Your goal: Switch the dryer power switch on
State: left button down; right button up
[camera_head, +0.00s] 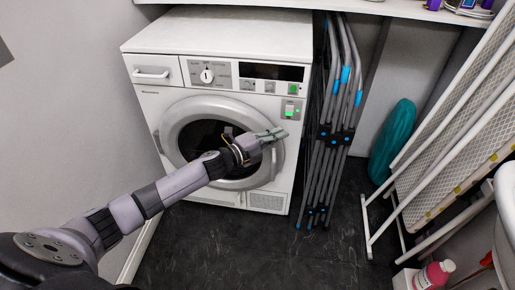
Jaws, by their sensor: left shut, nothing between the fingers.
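The white dryer (216,42) stands against the back wall with its round door (272,165) shut. A small grey switch plate with a bright green part (290,109) sits on the right of its front, below the control panel; it looks like the power switch. My left gripper (279,133) is shut and empty in front of the dryer, and appears just below and left of the switch plate in the picture. I cannot tell whether it touches the dryer. My right gripper is not in view.
A folded drying rack (338,125) stands close to the dryer's right side. An ironing board (450,140) leans at the right, near a teal bag (393,140). The dark floor (240,245) before the dryer is clear.

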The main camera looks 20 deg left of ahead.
pick_arm(q)
jog(key=v, duration=0.7)
jog(key=shift+s+f+p, duration=0.2)
jog(key=shift+f+p, duration=0.15)
